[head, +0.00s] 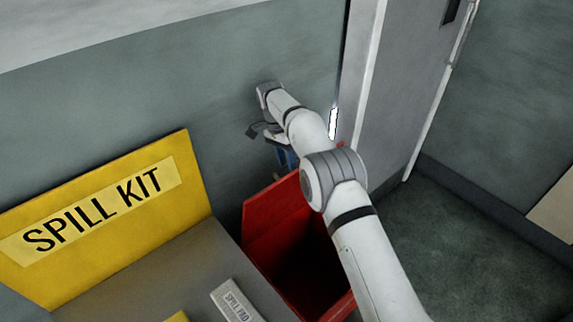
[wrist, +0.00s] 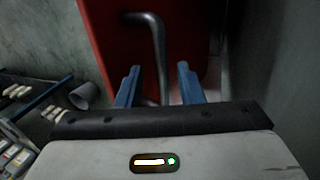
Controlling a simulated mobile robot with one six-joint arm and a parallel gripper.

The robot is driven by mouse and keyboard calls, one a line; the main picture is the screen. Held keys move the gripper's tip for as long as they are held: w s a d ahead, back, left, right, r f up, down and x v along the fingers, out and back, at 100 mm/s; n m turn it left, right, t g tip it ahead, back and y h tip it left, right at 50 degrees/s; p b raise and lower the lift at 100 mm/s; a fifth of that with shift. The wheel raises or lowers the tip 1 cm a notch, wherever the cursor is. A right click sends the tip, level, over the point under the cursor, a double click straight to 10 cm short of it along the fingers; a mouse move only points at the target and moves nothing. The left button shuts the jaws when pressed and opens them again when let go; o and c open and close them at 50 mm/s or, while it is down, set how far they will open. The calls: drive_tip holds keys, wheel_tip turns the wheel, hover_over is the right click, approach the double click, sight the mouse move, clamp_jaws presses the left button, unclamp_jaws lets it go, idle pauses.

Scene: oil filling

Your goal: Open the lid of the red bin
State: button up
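The red bin (head: 328,306) stands beside a grey counter in the head view, partly behind my arm. Its dark red inside shows, and a red panel that looks like its lid (head: 268,216) stands raised on the far side. In the wrist view a red face (wrist: 100,45) carries a bent metal handle (wrist: 157,45). My gripper (wrist: 158,72) has its two blue fingers apart, with the handle's bar showing between them. I cannot tell whether either finger touches it. In the head view my gripper (head: 284,157) is just behind the raised panel, near the wall.
A yellow spill kit box (head: 110,215) with its lid up stands on the left. A white labelled pack (head: 236,300) lies near the bin. A grey door (head: 400,75) is at the right, with open dark floor (head: 450,250) before it. The wall is close behind my gripper.

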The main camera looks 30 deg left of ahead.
wheel_tip(320, 180, up, 9)
drive_tip(key=shift+f, duration=0.2)
idle(0.3)
drive_tip(key=w+d+r+y, duration=0.2)
drive_tip(key=w+d+r, duration=0.3)
drive_tip(key=d+r, duration=0.7)
drive_tip(key=s+d+r+n+t, duration=0.1)
drive_tip(key=s+d+r, duration=0.1)
drive_tip(key=d, duration=0.7)
drive_tip(key=s+d+r+n, duration=0.1)
drive_tip(key=d+r, duration=0.2)
drive_tip(key=d, duration=0.7)
drive_tip(key=s+d+t+y, duration=0.1)
drive_tip(key=s+d+t, duration=0.1)
drive_tip(key=s+d, duration=1.05)
drive_tip(key=s+d+f, duration=0.3)
drive_tip(key=s+d, duration=0.1)
drive_tip(key=s, duration=0.2)
drive_tip(key=s+d+f+n+t, duration=0.1)
drive_tip(key=s+d+f, duration=0.3)
drive_tip(key=s, duration=0.2)
drive_tip(key=shift+d+n, duration=0.15)
drive_tip(key=shift+n, duration=0.15)
